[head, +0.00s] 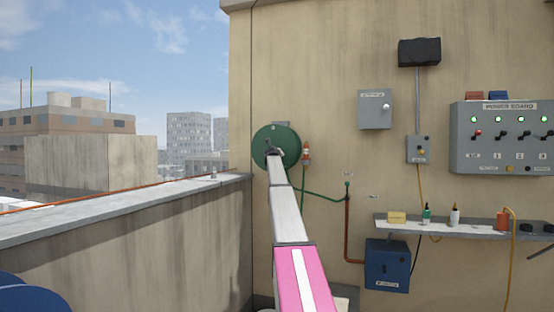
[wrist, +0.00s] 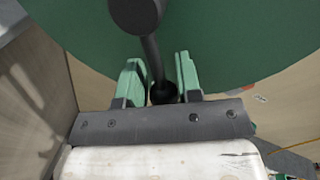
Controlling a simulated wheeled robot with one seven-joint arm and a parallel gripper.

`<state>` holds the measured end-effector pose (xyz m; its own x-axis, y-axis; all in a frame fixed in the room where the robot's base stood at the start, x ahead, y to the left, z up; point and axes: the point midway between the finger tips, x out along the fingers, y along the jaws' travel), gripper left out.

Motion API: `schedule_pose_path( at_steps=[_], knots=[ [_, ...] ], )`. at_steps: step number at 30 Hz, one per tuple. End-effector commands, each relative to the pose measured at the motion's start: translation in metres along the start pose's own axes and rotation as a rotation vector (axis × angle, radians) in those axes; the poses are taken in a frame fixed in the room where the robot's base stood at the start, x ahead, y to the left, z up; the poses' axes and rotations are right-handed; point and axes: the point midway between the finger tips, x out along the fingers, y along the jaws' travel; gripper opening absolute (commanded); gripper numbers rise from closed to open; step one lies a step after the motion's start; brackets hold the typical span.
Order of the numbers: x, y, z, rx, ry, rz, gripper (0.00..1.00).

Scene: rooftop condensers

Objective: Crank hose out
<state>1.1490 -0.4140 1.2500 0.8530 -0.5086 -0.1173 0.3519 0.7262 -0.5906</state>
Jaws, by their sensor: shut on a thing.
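The green hose reel (head: 290,140) is a round disc mounted on the tan wall; it fills the top of the wrist view (wrist: 230,45). A dark crank handle (wrist: 150,50) stands in front of the disc, with a round dark knob at its lower end. My gripper (wrist: 162,85) has its two green fingers on either side of this knob and is shut on it. In the head view my gripper (head: 272,148) is at the reel's face, largely hidden by my arm. A green hose (head: 315,194) runs from below the reel to the right.
A nozzle (head: 306,152) with an orange part hangs just right of the reel. A brown pipe (head: 347,228), a blue box (head: 387,265) and a shelf (head: 465,231) with bottles are further right. A concrete parapet (head: 120,215) runs along the left.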

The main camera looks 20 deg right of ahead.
Motion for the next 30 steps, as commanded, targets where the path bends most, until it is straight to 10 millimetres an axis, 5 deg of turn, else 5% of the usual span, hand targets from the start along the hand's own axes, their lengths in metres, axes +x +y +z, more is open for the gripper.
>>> schedule_pose_path(
  at_steps=[3,4,6,20,30],
  knots=[
    [0.000,0.000,-0.002,-0.001,0.005,0.000,0.00],
    [0.000,0.000,-0.002,-0.001,0.005,0.000,0.39],
    [0.000,0.000,-0.002,-0.001,0.004,0.000,0.57],
    [-0.010,0.000,-0.001,-0.002,0.002,0.000,0.57],
    [-0.066,0.000,-0.003,-0.002,0.003,0.000,0.57]
  ],
)
